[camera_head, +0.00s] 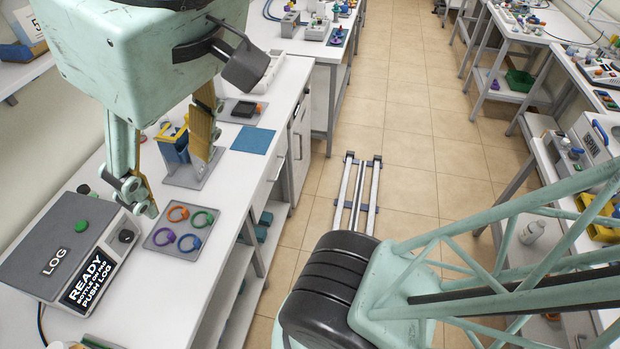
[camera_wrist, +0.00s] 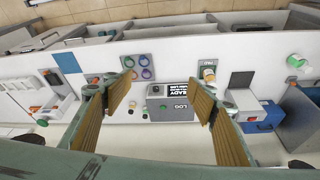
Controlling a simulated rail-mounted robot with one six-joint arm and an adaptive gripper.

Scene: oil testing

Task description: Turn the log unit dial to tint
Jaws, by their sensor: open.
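The log unit (camera_head: 62,245) is a grey box marked LOG on the bench at the left of the head view. Its screen (camera_head: 88,279) reads READY, BOTTLE ON PAD, PUSH LOG. A black round dial (camera_head: 126,236) sits on its front panel beside the screen; its setting is too small to read. A green button (camera_head: 81,226) is on top. My gripper (camera_head: 178,186) is open and empty above the bench, with one finger near the unit's dial end in the picture. In the wrist view the log unit (camera_wrist: 168,112) shows between the open fingers of my gripper (camera_wrist: 161,82).
A grey mat (camera_head: 160,238) with several coloured rings lies beside the unit. A blue and yellow holder (camera_head: 172,146) stands behind the fingers. A blue square mat (camera_head: 252,140) lies farther along the bench.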

